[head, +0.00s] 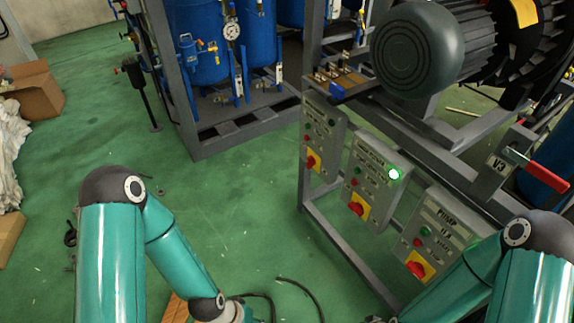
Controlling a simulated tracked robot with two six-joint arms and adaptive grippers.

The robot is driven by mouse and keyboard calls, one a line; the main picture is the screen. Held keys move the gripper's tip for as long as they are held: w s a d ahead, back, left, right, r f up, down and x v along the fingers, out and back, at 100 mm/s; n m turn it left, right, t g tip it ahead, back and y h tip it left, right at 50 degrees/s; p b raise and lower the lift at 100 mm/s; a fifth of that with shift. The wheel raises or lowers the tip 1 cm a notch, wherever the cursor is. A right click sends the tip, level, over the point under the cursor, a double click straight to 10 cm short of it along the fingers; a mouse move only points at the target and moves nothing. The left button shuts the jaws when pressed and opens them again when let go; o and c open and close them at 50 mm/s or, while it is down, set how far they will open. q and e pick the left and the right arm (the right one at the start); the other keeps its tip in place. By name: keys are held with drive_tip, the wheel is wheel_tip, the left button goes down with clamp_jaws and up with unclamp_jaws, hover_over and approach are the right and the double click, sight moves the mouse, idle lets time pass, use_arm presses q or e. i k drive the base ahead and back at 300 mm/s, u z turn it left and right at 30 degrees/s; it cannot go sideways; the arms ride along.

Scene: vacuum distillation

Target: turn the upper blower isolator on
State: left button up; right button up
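Three grey control boxes hang in a row on a metal frame, each with a red rotary handle on a yellow plate. The far box (322,135) has its isolator handle (311,161) at its lower left. The middle box (377,172) has a lit green lamp (394,174) and a red handle (356,208). The near box (440,232) has a label starting "PUMP" and a red handle (416,268). The far and middle labels are too small to read, so I cannot tell which is the upper blower's. Both my grippers are below the picture's edge.
A large motor (420,50) sits above the boxes. A red-handled valve (540,168) marked V3 is at the right. Blue tanks (195,40) stand in a frame behind. Cardboard boxes (35,90) lie at the left. The green floor left of the boxes is mostly clear.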

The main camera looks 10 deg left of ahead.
sight(310, 160)
drive_tip(key=z, duration=0.1)
drive_tip(key=k, duration=0.5)
drive_tip(key=u, duration=0.2)
drive_tip(key=i, duration=0.5)
drive_tip(key=u, duration=0.35)
drive_tip(key=k, duration=1)
drive_tip(key=u, duration=0.85)
drive_tip(key=i, duration=1.4)
drive_tip(key=z, duration=0.85)
drive_tip(key=i, duration=0.5)
drive_tip(key=z, duration=0.35)
